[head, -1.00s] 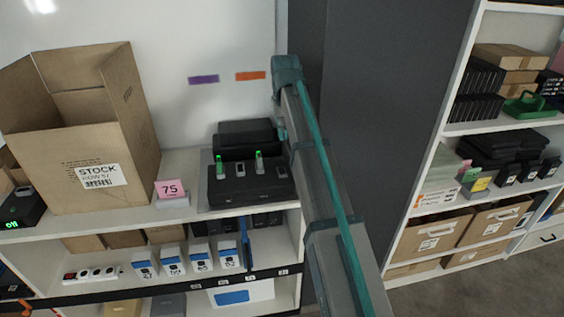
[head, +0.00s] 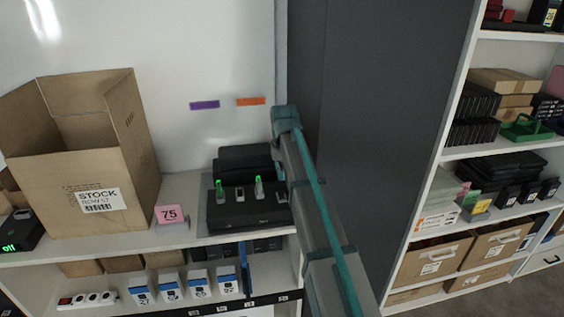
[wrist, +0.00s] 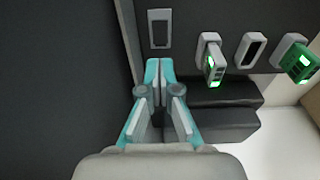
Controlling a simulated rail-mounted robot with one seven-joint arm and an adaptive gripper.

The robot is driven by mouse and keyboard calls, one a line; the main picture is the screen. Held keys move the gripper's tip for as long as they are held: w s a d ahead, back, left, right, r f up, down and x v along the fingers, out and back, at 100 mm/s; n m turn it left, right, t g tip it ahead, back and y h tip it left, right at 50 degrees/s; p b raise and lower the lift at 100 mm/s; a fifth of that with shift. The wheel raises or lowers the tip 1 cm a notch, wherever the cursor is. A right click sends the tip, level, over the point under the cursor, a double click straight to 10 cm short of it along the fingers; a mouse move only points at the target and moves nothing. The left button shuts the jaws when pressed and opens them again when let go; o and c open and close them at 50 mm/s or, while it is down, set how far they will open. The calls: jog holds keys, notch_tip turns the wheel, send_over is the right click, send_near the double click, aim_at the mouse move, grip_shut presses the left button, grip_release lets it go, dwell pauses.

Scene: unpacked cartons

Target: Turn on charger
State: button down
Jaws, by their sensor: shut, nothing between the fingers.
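The charger (head: 245,210) is a low black box on the white shelf top. Two upright units with green lights stand in it, with an empty slot between them. In the wrist view the charger (wrist: 185,55) fills the top, with a lit unit (wrist: 212,62), a slot (wrist: 251,50), another lit unit (wrist: 297,62) and a grey-framed dark rocker or slot (wrist: 159,28) at the left. My gripper (wrist: 159,68) is shut and empty, its tips just below that framed piece in the picture; contact cannot be told. In the head view my arm hides the gripper and the charger's right end.
A stack of black cases (head: 245,160) stands behind the charger. An open carton (head: 85,160) and a pink "75" card (head: 170,214) are to its left. A dark grey panel (head: 375,110) rises on the right, with a stocked shelf (head: 430,200) beyond.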

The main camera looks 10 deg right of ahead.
aim_at(281, 194)
jog(key=f, duration=0.2)
jog(key=f+p, duration=0.1)
jog(key=f, duration=0.4)
jog(key=shift+w+p, duration=0.4)
jog(key=shift+w+f+b, duration=0.25)
jog(key=shift+f+b, duration=0.05)
jog(key=shift+f, duration=0.2)
jog(key=shift+s+r, duration=0.2)
jog(key=shift+r, duration=0.05)
jog(key=shift+f, duration=0.15)
jog(key=shift+s, duration=0.1)
